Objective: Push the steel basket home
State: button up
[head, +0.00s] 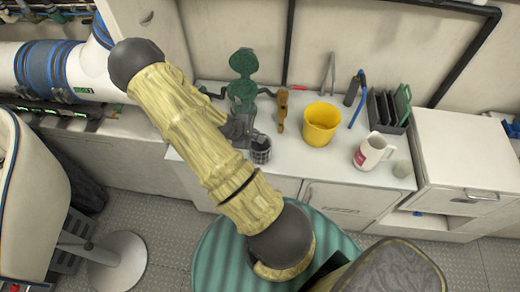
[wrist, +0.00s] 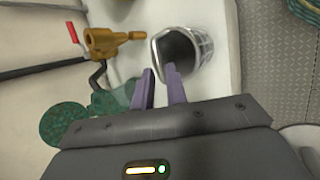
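The steel basket (head: 261,150) is a small grey mesh cup near the front edge of the white counter. It also shows in the wrist view (wrist: 203,42), with its dark open mouth facing left. My gripper (head: 243,130) is beside it in the head view, partly hidden by my arm. In the wrist view my gripper (wrist: 160,72) has its two purple fingers apart with a visible gap. The right fingertip overlaps the basket's rim; I cannot tell whether it touches. A green strainer-like fitting (head: 242,92) with a round top stands behind; it also shows in the wrist view (wrist: 66,122).
A brass valve (head: 282,108) is right of the green fitting. Counter between bucket and mug is clear.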

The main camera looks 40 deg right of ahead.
aim_at(260, 147)
jog(key=shift+d+f, duration=0.1)
jog(key=p+x, duration=0.1)
jog(key=x, duration=0.2)
jog(key=shift+d+f, duration=0.2)
jog(key=shift+d, duration=0.2)
jog(key=shift+w+d+f, duration=0.1)
jog(key=shift+d+f, duration=0.15)
jog(key=shift+f, duration=0.3)
grip_shut()
jog(key=shift+r, duration=0.1)
